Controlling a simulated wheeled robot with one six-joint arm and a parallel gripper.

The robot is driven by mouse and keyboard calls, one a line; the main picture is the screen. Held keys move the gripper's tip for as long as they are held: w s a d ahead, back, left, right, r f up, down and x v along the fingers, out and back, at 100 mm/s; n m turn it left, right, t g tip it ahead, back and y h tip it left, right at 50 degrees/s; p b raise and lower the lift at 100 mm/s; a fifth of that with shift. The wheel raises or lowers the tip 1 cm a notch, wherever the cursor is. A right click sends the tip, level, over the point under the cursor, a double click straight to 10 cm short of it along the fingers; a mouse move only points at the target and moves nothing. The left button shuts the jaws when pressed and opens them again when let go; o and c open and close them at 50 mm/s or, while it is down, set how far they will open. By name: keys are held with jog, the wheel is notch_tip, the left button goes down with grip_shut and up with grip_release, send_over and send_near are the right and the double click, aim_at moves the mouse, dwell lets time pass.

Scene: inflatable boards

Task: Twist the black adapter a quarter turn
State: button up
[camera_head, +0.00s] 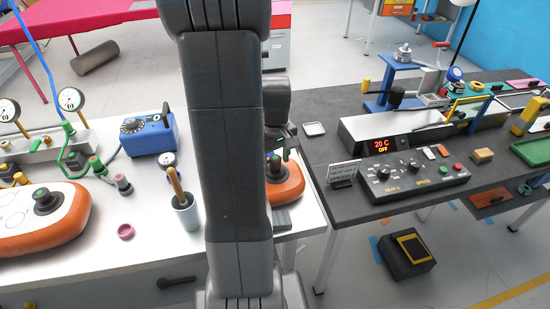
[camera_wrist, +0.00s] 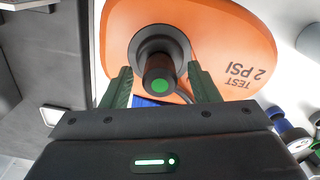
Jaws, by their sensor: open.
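The black adapter (camera_wrist: 160,68) stands in a dark round valve on an orange board (camera_wrist: 225,30) in the wrist view; its end has a green disc. My gripper (camera_wrist: 160,73) is open, with one green finger on each side of the adapter. A gap shows between each finger and the adapter, so they seem apart. In the head view, the orange board (camera_head: 290,187) is partly hidden behind my arm, and the adapter (camera_head: 273,169) shows just at my arm's edge.
Another board (camera_head: 75,215) with a similar black valve piece (camera_head: 46,201) lies at the left of the white table. A grey cup (camera_head: 187,215) with a wooden handle and a blue pump box (camera_head: 150,135) stand nearby. A dark bench (camera_head: 340,215) adjoins on the right.

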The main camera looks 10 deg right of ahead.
jog(key=c, duration=1)
jog(key=n, duration=0.4)
jog(key=shift+n, duration=0.5)
jog(key=n, duration=0.3)
jog(key=shift+n, duration=1)
jog(key=n, duration=0.5)
jog(key=shift+r, duration=0.1)
